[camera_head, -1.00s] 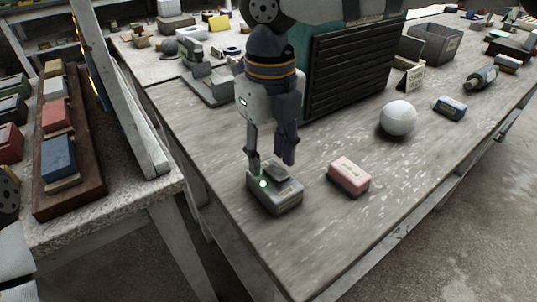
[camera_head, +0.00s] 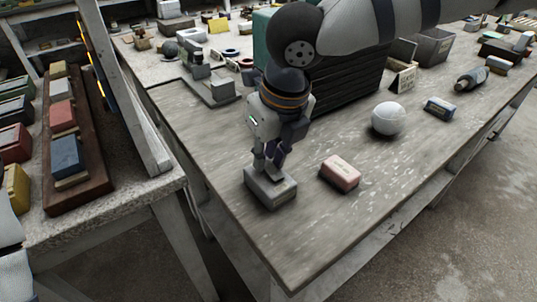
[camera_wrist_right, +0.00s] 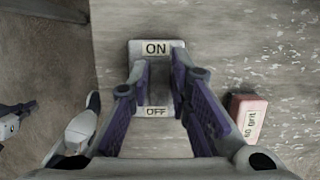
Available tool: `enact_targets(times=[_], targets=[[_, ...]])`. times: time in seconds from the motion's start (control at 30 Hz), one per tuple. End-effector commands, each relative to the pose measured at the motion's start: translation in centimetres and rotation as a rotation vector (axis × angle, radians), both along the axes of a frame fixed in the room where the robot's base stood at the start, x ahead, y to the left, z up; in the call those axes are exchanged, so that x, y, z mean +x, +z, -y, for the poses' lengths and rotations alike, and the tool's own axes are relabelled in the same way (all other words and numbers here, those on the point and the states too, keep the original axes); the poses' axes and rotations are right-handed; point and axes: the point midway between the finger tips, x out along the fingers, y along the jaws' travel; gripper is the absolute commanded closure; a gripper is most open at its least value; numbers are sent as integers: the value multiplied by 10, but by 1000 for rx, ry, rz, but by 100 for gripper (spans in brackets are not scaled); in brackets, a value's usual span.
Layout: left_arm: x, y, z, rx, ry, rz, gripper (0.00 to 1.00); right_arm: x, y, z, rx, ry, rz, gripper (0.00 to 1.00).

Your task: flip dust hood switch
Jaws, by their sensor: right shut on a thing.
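The dust hood switch (camera_head: 271,188) is a small grey box near the left edge of the workbench. In the right wrist view its ON label (camera_wrist_right: 156,48) is at the top and its OFF label (camera_wrist_right: 156,112) shows lower, between the fingers. My right gripper (camera_head: 266,168) points down onto the box and is shut on the switch.
A pink block (camera_head: 340,173) lies right of the switch, and a white sphere (camera_head: 388,119) stands farther back. A dark slatted unit (camera_head: 345,82) is behind my right gripper. A side table (camera_head: 115,215) stands to the left. The bench front is clear.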

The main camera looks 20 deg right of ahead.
Motion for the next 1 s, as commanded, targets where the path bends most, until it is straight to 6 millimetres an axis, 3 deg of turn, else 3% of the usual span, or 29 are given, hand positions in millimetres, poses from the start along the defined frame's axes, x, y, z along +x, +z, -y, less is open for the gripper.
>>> enact_targets(times=[0.17, 0.5, 0.53, 0.6, 0.87, 1.0], targets=[[-6, -4, 0, 0, 0, -21, 100, 0, -3, 2, 44, 0, 112, 100], [-6, -4, 0, 0, 0, -22, 100, -2, -4, 1, 54, 0, 123, 100], [-6, -4, 0, 0, 0, -22, 100, -2, -4, 1, 54, 0, 123, 75], [-6, -4, 0, 0, 0, -22, 100, -2, -4, 1, 54, 0, 123, 62], [-6, -4, 0, 0, 0, -21, 100, -1, -3, 1, 53, 1, 125, 62], [-6, -4, 0, 0, 1, -20, 100, -6, 12, 3, 54, -1, 129, 62]])
